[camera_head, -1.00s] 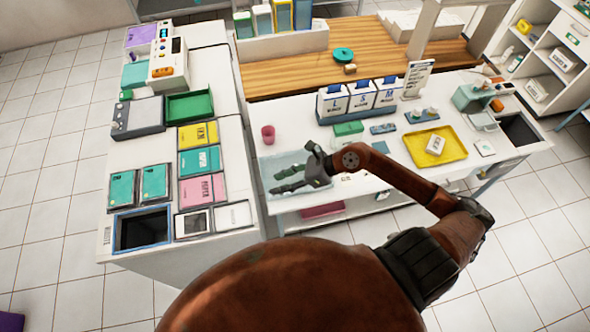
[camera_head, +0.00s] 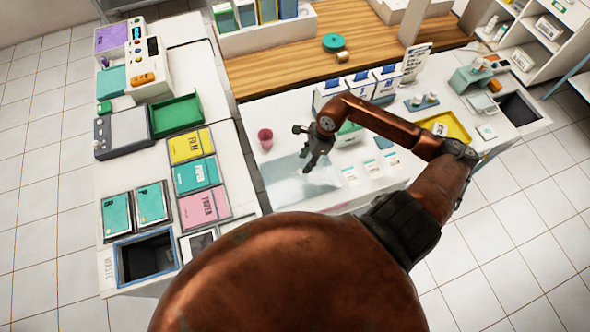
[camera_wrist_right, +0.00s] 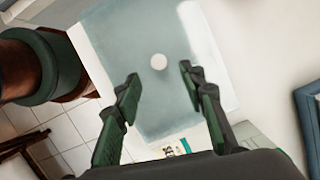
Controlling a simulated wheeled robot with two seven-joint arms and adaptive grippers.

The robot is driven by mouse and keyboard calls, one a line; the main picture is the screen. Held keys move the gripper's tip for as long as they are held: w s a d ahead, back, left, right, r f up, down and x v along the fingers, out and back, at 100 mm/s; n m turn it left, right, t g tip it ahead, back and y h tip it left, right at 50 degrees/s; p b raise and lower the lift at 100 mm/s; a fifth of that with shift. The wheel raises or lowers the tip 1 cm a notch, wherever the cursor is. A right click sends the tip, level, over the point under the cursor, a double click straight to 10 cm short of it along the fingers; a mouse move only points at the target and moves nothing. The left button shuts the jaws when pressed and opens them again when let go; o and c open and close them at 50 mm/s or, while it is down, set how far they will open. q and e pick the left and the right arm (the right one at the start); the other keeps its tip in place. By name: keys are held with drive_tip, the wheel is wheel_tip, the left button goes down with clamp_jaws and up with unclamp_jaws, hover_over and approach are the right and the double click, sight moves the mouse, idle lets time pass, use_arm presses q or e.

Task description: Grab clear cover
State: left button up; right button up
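The clear cover (camera_head: 290,184) is a translucent, pale grey-blue sheet near the front left of the white table in the head view. In the right wrist view the cover (camera_wrist_right: 125,35) fills the middle, with a round white knob (camera_wrist_right: 158,62) on it. My right gripper (camera_head: 306,162) points down over the cover in the head view. In the wrist view its two dark green fingers (camera_wrist_right: 159,74) are spread apart, with the knob seen between and just beyond the tips. Nothing is held. I cannot tell the exact height gap. My left gripper is not in view.
A pink cup (camera_head: 265,138) stands behind the cover. Small white cards (camera_head: 372,169) lie to its right, near my forearm. A yellow tray (camera_head: 455,127) is further right. The side counter on the left holds a green tray (camera_head: 176,113) and a blue-rimmed waste opening (camera_head: 122,238).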

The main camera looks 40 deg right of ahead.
sight(300, 171)
drive_tip(key=p+x, duration=0.1)
drive_tip(key=x, duration=0.2)
drive_tip(key=shift+a+f, duration=0.25)
drive_tip(key=x, duration=0.2)
drive_tip(key=shift+f, duration=0.4)
drive_tip(key=shift+w, duration=0.1)
drive_tip(key=c, duration=0.7)
drive_tip(key=shift+c, duration=1.4)
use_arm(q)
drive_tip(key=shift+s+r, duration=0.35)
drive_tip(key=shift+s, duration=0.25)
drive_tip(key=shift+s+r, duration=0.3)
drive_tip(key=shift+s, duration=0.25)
use_arm(e)
clamp_jaws()
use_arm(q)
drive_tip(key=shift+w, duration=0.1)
